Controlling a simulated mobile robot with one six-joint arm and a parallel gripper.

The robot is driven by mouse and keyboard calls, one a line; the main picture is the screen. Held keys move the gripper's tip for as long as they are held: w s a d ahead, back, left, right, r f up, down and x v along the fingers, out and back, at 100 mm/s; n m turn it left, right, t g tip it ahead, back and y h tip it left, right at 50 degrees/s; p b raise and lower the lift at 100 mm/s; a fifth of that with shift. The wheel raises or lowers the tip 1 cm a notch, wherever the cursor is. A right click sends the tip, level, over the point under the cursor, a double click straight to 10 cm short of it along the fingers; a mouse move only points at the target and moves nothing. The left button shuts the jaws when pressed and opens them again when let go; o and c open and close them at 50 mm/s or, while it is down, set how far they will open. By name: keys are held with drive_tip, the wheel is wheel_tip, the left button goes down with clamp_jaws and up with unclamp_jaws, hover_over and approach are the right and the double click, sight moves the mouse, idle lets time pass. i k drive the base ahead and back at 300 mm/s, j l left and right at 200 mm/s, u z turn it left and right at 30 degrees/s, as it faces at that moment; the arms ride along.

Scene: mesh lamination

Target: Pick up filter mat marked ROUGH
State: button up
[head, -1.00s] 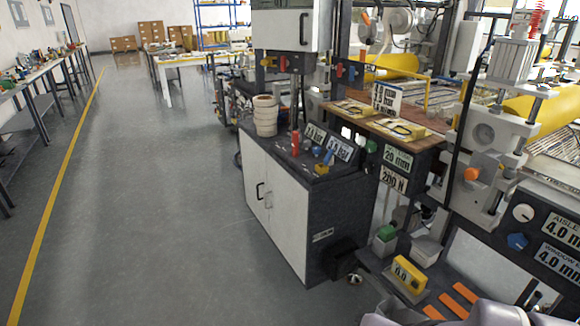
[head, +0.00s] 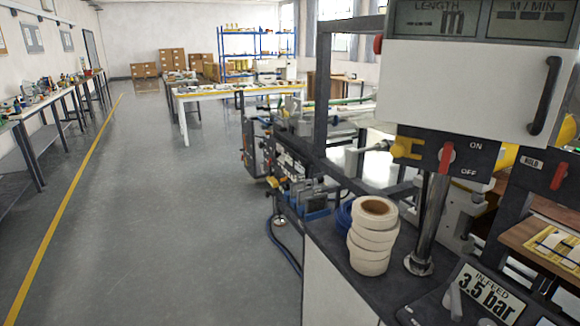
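I cannot make out a filter mat marked ROUGH in the head view. A flat yellow-edged item (head: 556,248) lies on a brown wooden board at the right edge, partly cut off; I cannot read any marking on it. My gripper is not in view.
A dark-topped cabinet (head: 338,258) at lower right carries stacked tape rolls (head: 372,240) and a 3.5 bar display (head: 486,297). A control box (head: 470,90) stands above it. A white table (head: 238,91) stands farther back. The grey floor (head: 150,220) at left is clear.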

sight(299, 185)
drive_tip(key=i+j, duration=0.4)
drive_tip(key=i, duration=0.2)
drive_tip(key=i+j, duration=0.4)
drive_tip(key=i, duration=0.2)
